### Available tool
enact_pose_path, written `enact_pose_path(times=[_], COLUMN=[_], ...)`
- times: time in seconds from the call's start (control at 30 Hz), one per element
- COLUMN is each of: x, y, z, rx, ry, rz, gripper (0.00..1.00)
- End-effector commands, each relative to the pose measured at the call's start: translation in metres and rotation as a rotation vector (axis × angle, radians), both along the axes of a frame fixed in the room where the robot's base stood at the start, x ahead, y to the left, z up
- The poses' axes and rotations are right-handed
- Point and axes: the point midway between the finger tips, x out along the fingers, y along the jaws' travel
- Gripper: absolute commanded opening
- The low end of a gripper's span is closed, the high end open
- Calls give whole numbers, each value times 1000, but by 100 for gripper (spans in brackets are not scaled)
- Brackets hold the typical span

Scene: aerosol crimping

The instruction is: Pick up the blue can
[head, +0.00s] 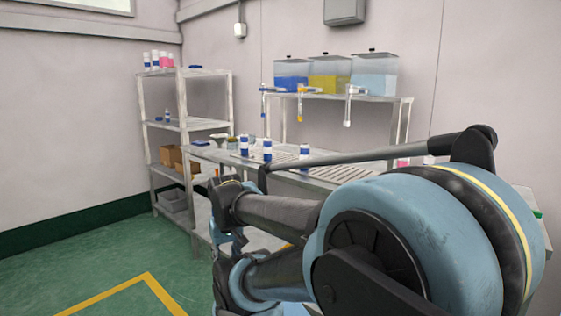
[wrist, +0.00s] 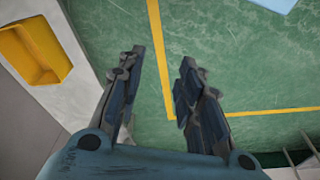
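Blue-and-white cans stand upright on the workbench in the head view: one (head: 267,150) at the middle, one (head: 244,146) to its left, and one (head: 304,152) to its right. I cannot tell which of them is the task's blue can. My gripper (wrist: 160,75) is in the wrist view with its two fingers apart and nothing between them. It points at the green floor. No can shows in the wrist view. In the head view my arm covers the front of the bench and the gripper cannot be made out clearly.
A metal shelf unit (head: 184,126) with cans and cardboard boxes (head: 172,156) stands at the left. Liquid tanks (head: 330,78) sit on a raised shelf behind the bench (head: 325,171). A yellow bin (wrist: 35,52) shows in the wrist view. The green floor at front left is clear.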

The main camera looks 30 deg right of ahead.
Motion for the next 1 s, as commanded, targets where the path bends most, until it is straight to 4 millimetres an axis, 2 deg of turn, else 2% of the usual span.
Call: enact_pose_path(times=[0.3, 0.33, 0.43, 0.53, 0.77, 1.0], x=[0, 0, -7, -3, 31, 84], y=[0, 0, 0, 2, 10, -2], z=[0, 0, 5, 9, 33, 65], rx=[0, 0, 6, 37, 223, 471], ry=[0, 0, -10, -8, 16, 43], rz=[0, 0, -10, -61, -357, -729], gripper=[33, 36, 58, 60, 60, 60])
